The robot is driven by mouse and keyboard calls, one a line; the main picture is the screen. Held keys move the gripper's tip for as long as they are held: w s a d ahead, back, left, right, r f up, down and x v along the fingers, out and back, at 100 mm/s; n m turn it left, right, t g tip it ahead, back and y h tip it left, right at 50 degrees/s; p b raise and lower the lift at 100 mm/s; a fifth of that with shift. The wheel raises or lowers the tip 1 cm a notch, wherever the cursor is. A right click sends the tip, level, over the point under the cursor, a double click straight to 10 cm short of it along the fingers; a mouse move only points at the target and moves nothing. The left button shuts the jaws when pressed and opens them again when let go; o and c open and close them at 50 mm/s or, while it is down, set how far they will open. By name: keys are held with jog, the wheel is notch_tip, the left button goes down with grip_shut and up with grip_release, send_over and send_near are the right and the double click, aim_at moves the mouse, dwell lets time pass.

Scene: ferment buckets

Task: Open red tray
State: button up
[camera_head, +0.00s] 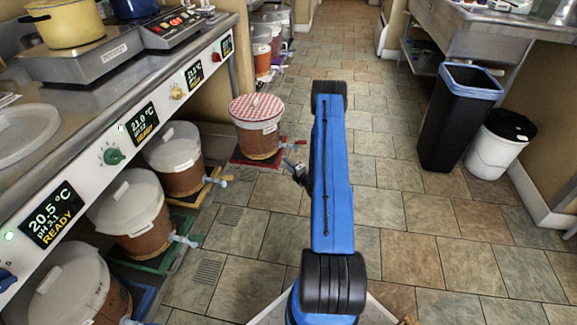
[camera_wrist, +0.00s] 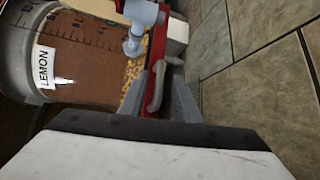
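The red tray (camera_head: 281,158) lies low on the floor at the far end of the row of trays. A bucket with a red-and-white checked cover (camera_head: 257,108) stands on it. In the wrist view the red tray (camera_wrist: 159,50) shows as a red strip beside a bucket labelled LEMON (camera_wrist: 62,62) with a pale tap (camera_wrist: 134,38). My gripper (camera_head: 300,172) is low at the tray's front right in the head view. In the wrist view my gripper (camera_wrist: 162,98) has its fingers apart, with a curved grey handle (camera_wrist: 155,85) between them. Whether they touch it is unclear.
Buckets with white lids stand on yellow (camera_head: 205,187), green (camera_head: 170,254) and blue trays under the counter at left. A black bin (camera_head: 455,125) and white bucket (camera_head: 495,150) stand at right. The tiled floor (camera_head: 400,215) right of my arm is clear.

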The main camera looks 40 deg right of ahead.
jog(key=v, duration=1.7)
jog(key=shift+s, duration=0.25)
